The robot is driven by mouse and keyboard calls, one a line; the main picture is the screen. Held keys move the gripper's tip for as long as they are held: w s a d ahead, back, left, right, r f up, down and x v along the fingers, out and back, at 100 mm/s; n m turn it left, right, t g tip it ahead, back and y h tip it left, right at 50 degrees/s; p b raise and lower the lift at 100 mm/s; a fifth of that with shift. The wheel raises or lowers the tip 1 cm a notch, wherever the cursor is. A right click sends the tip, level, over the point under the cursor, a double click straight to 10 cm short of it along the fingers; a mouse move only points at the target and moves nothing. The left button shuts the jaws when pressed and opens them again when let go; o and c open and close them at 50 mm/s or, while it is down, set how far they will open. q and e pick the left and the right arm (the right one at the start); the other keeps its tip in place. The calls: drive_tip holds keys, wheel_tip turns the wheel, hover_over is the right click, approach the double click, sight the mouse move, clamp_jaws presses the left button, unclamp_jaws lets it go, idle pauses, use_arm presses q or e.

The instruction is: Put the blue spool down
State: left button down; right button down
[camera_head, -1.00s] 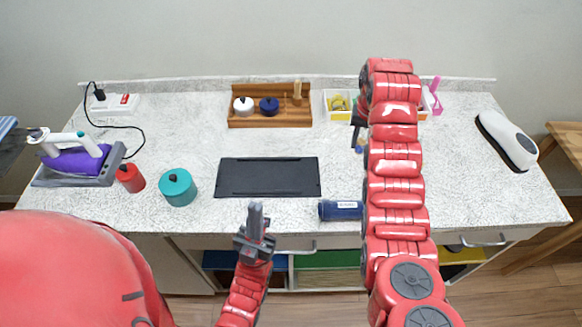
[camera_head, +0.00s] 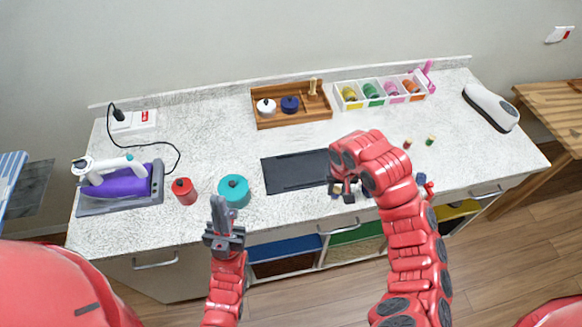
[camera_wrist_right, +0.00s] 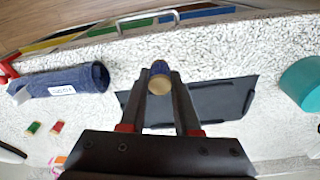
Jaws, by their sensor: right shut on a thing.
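The blue spool (camera_wrist_right: 159,68) has a tan end and sits between the fingertips of my right gripper (camera_wrist_right: 160,85) in the right wrist view. The gripper is shut on it and holds it over the front edge side of the black mat (camera_wrist_right: 215,100). In the head view my right gripper (camera_head: 343,192) is above the right part of the mat (camera_head: 292,173), and the spool is too small and covered to make out clearly. My left gripper (camera_head: 222,228) is shut and empty in front of the table.
A sectioned box (camera_head: 379,103) holds coloured spools at the back. A dark blue roll (camera_wrist_right: 70,82) lies beside the mat. A teal pot (camera_head: 233,192) stands left of it.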

drive_tip(key=shift+s+a+f, duration=0.1)
drive_tip(key=shift+s, duration=0.2)
drive_tip(key=shift+w+a+f, duration=0.1)
drive_tip(key=shift+w, duration=0.15)
drive_tip(key=w+b, duration=0.1)
drive_tip(key=w, duration=0.1)
drive_tip(key=w+a+b, duration=0.1)
drive_tip(key=w, duration=0.1)
drive_tip(key=w+a+f+b, duration=0.1)
drive_tip(key=w, duration=0.1)
drive_tip(key=shift+w+a+f, duration=0.1)
drive_tip(key=shift+w+a, duration=0.05)
drive_tip(key=shift+w, duration=0.25)
drive_tip(key=w+b, duration=0.1)
drive_tip(key=b, duration=0.1)
drive_tip(key=w+a+b, duration=0.1)
drive_tip(key=w+b, duration=0.3)
drive_tip(key=shift+a+f, duration=0.3)
drive_tip(key=shift+f, duration=0.05)
drive_tip(key=shift+w+a+r+p, duration=0.15)
drive_tip(key=shift+w+p, duration=0.05)
drive_tip(key=shift+w, duration=0.2)
drive_tip(key=shift+w+a+r+p, duration=0.15)
drive_tip(key=shift+w+p, duration=0.05)
drive_tip(key=shift+w, duration=0.2)
drive_tip(key=shift+w+a, duration=0.1)
drive_tip(key=shift+w, duration=0.3)
drive_tip(key=shift+w, duration=0.1)
